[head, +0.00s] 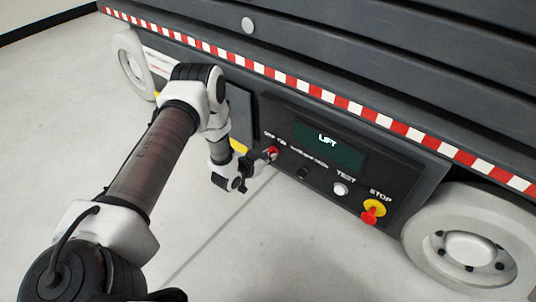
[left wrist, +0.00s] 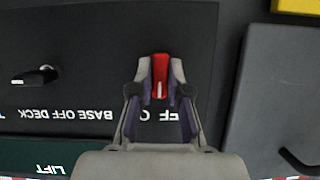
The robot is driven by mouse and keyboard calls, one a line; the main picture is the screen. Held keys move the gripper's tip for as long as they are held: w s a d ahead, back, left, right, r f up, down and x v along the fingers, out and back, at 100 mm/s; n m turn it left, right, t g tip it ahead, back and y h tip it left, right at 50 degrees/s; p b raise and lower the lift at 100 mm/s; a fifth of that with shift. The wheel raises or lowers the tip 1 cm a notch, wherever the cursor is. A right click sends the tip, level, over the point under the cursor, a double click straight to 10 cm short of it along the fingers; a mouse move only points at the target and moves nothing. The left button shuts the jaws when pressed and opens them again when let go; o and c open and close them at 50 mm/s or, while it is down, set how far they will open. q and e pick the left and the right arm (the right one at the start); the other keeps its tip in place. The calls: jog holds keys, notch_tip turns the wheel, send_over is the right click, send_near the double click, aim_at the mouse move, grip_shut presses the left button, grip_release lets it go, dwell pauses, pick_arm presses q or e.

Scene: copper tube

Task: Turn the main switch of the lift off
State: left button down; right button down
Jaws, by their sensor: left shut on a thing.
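The main switch is a red knob (head: 273,152) at the left end of the lift's dark control panel (head: 388,172). My left gripper (head: 266,155) is at the knob. In the left wrist view the red knob (left wrist: 160,72) sits between the two fingertips (left wrist: 160,78), which are shut on its sides. Its narrow grip runs straight up and down in that picture, with a white mark at the lower end, towards the upside-down, partly covered label. My right gripper is not in view.
The panel also bears a LIFT display (head: 330,148), a key switch (left wrist: 35,76) marked BASE OFF DECK, a white TEST button (head: 341,189) and a red STOP button (head: 370,214) on yellow. A wheel (head: 470,245) stands right of it. The floor in front is clear.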

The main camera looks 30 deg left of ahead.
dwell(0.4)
pick_arm(q)
jog(key=c, duration=1.1)
grip_release()
jog(key=v, duration=1.2)
